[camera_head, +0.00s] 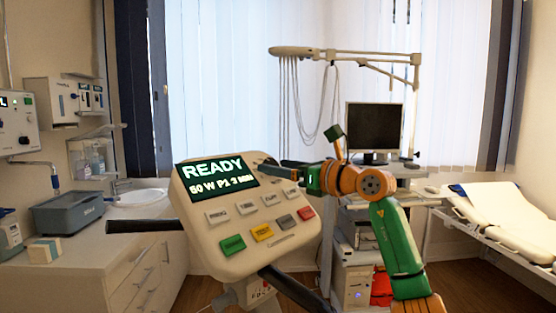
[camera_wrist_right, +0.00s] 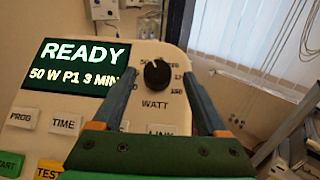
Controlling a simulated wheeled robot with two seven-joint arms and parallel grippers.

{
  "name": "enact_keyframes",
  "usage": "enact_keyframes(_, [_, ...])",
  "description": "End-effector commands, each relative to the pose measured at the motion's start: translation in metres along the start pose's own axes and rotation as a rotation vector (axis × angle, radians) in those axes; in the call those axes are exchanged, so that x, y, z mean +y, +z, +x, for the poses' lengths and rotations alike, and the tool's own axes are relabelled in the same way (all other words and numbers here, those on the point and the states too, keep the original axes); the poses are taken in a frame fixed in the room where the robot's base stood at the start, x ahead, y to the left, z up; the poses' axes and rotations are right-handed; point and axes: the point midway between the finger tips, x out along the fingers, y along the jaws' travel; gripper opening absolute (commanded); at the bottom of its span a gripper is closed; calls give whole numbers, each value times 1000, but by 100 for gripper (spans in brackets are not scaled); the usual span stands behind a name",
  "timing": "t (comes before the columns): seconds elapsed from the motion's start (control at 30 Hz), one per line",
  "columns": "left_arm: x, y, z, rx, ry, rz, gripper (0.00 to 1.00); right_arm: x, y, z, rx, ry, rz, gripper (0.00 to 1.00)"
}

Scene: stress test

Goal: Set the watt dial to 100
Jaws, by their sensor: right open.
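The black watt dial (camera_wrist_right: 157,74) sits on the cream console, with "WATT" printed under it and numbers around it. In the right wrist view the small white mark is near the knob's top; I cannot read its exact setting. The screen (camera_head: 214,178) reads "READY" and "50 W P1 3 MIN". My right gripper (camera_wrist_right: 163,78) is open, its two fingers on either side of the dial in that view, with gaps showing. In the head view my right gripper (camera_head: 282,164) is at the console's upper right corner and largely hides the dial. My left gripper is not in view.
The console (camera_head: 254,262) has several buttons below the screen, including a green one (camera_head: 232,245) and a red one (camera_head: 306,213). Dark bars (camera_head: 145,226) stick out on both sides. A cart with a monitor (camera_head: 374,127) stands behind my right arm.

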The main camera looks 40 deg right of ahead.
Motion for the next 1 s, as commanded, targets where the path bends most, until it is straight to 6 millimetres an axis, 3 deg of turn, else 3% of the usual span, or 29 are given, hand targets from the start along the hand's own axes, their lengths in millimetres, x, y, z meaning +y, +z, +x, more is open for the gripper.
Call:
enact_keyframes(0.27, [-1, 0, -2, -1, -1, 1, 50, 0, -1, 6, -1, -1, 0, 76])
enact_keyframes(0.5, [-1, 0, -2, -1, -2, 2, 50, 0, -1, 5, -2, 0, 0, 14])
enact_keyframes(0.57, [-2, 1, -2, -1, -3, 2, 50, 0, -1, 5, -2, 0, 0, 0])
enact_keyframes(1.0, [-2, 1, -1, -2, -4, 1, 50, 3, -1, 5, -5, -81, 59, 0])
